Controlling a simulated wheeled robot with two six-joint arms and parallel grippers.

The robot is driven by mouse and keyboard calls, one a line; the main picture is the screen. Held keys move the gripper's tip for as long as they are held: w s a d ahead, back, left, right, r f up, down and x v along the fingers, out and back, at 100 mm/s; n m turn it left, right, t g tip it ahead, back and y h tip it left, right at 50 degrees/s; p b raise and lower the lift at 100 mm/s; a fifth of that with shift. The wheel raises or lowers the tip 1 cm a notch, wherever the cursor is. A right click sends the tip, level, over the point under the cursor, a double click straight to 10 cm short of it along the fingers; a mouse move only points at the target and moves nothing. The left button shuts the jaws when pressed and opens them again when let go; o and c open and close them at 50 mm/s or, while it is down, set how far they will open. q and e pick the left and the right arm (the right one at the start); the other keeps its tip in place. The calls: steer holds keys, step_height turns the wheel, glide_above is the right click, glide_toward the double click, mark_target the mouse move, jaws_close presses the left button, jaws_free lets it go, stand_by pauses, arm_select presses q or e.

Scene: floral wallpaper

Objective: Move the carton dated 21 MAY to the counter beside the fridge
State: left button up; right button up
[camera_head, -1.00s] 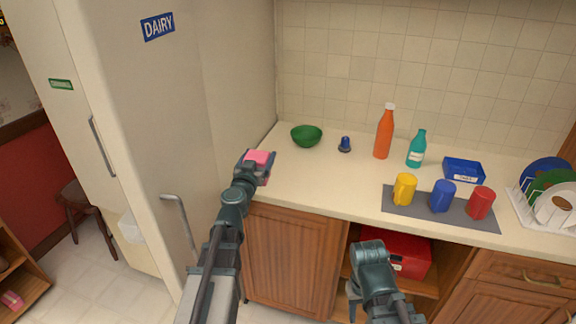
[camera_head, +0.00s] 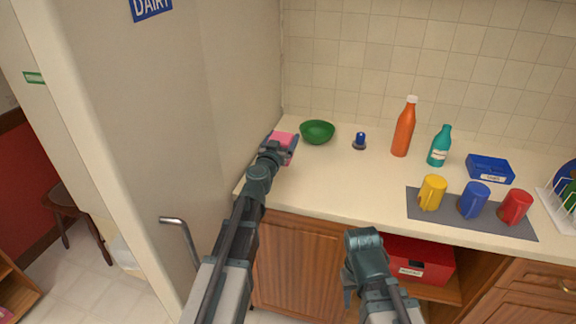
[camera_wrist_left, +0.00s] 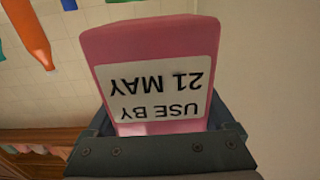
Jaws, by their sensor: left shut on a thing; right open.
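The pink carton (camera_wrist_left: 150,45) fills the left wrist view, and its white label reads "USE BY 21 MAY" upside down. My left gripper (camera_head: 281,150) is shut on the carton, which shows as a pink block (camera_head: 284,138) in the head view. It is at the left end of the counter (camera_head: 330,185), close to the fridge side and left of the green bowl. I cannot tell whether the carton touches the counter. The fridge (camera_head: 165,100), with a blue DAIRY sign, stands to the left. My right gripper (camera_head: 350,290) is low in front of the cabinets, open, its fingers mostly hidden.
On the counter are a green bowl (camera_head: 318,131), a small blue item (camera_head: 359,141), an orange bottle (camera_head: 404,128), a teal bottle (camera_head: 439,147), a blue tray (camera_head: 491,168) and mugs on a grey mat (camera_head: 420,209). The counter's front left is clear.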

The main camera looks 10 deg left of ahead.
arm_select(q)
steer(key=shift+f+b, duration=3.05)
steer(key=shift+f, duration=0.65)
steer(key=shift+r, duration=0.1)
steer(key=shift+f+b, duration=0.3)
steer(key=shift+f, duration=0.05)
steer(key=shift+s, duration=0.1)
steer(key=shift+f, duration=0.15)
steer(key=shift+s, duration=0.1)
steer(key=o, duration=1.5)
